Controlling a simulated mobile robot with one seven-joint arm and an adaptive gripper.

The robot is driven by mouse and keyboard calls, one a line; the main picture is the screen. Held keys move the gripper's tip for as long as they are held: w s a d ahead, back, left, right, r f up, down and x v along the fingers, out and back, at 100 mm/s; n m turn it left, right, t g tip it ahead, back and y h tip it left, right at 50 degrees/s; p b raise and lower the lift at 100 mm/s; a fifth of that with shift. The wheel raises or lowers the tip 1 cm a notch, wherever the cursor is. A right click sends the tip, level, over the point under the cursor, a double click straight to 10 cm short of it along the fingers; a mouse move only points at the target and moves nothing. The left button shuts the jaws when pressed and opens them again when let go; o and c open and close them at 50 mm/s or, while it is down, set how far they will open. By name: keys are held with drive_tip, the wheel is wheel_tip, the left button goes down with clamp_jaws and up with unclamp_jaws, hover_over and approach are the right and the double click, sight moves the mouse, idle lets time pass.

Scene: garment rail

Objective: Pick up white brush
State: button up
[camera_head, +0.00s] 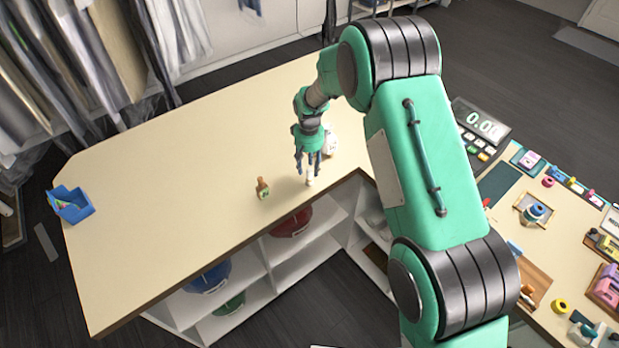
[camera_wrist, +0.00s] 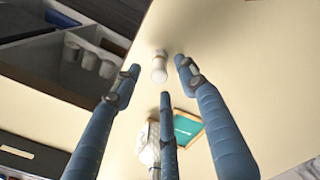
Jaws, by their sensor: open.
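A small white upright object, seemingly the white brush (camera_head: 310,178), stands on the cream tabletop near its front edge. In the wrist view the white brush (camera_wrist: 158,70) shows between and just beyond the fingertips, with its end facing the camera. My gripper (camera_head: 308,165) points down over it in the head view, with three blue fingers spread. In the wrist view my gripper (camera_wrist: 160,78) is open and empty. I cannot tell whether any finger touches the brush.
A brown bottle (camera_head: 263,189) stands to the left of the gripper. A white item (camera_head: 330,142) stands close behind it. A blue bin (camera_head: 72,205) sits at the far left. The tabletop (camera_head: 180,170) between is clear. Open shelves lie below the front edge; a cluttered counter (camera_head: 500,205) is at right.

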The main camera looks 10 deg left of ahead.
sight(309, 175)
drive_tip(key=shift+f, duration=0.2)
drive_tip(key=shift+d+f+p, duration=0.1)
drive_tip(key=shift+f+p, duration=0.25)
drive_tip(key=shift+f, duration=2.1)
clamp_jaws()
